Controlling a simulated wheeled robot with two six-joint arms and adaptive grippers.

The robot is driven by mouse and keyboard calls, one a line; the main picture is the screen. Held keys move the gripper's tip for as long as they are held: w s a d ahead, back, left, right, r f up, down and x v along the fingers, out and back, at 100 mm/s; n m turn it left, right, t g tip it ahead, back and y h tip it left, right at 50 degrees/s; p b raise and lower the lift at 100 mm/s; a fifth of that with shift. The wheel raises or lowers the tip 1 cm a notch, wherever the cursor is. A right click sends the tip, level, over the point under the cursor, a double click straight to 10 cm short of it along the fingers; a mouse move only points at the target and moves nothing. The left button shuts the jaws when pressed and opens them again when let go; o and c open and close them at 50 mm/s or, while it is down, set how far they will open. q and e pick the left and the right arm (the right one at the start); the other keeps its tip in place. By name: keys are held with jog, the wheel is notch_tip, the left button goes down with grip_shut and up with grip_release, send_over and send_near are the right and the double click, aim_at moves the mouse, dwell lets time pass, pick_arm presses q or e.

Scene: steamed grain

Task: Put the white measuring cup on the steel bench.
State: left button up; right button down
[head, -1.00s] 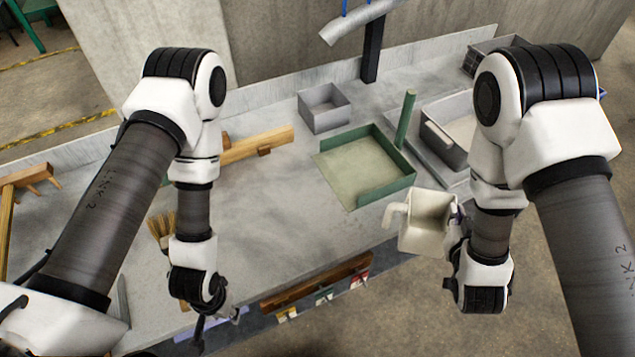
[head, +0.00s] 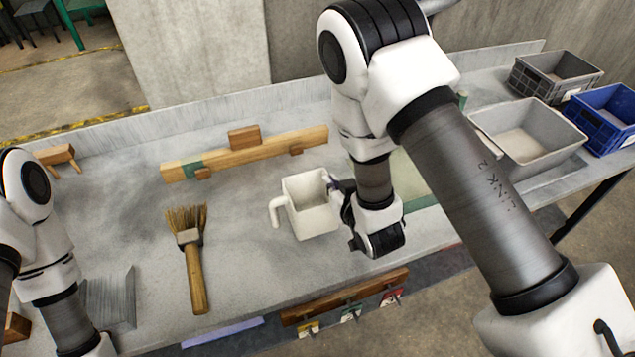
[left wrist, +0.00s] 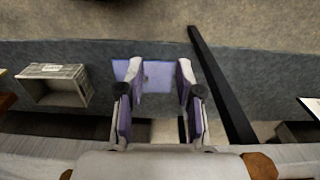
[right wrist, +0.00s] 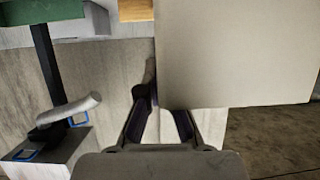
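The white measuring cup (head: 312,205) is upright over the front middle of the steel bench (head: 255,255), its handle pointing left. I cannot tell whether its base touches the bench. My right gripper (head: 338,190) is shut on the cup's right side. In the right wrist view the cup (right wrist: 235,50) fills the upper right, one finger on each side of its edge at the right gripper (right wrist: 165,110). My left gripper (left wrist: 155,90) is open and empty in the left wrist view. It is out of sight in the head view, where only part of that arm shows.
A brush (head: 195,260) lies left of the cup, and a wooden beam (head: 245,155) lies behind it. Grey (head: 525,135) and blue (head: 605,115) bins stand at the right. A wooden rail (head: 345,295) with coloured tags runs along the front edge. Bare bench lies between brush and cup.

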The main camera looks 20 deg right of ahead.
aim_at(321, 177)
jog(key=w, duration=0.4)
jog(key=w+p, duration=0.1)
jog(key=w, duration=0.1)
jog(key=shift+w+a+f, duration=0.2)
jog(key=shift+w+f, duration=0.1)
jog(key=shift+f, duration=0.05)
notch_tip(321, 177, down, 3)
jog(key=shift+s+p, duration=0.15)
jog(key=shift+p, duration=0.15)
jog(key=shift+d+f, duration=0.1)
jog(key=shift+f, duration=0.25)
jog(key=c, duration=1.3)
grip_release()
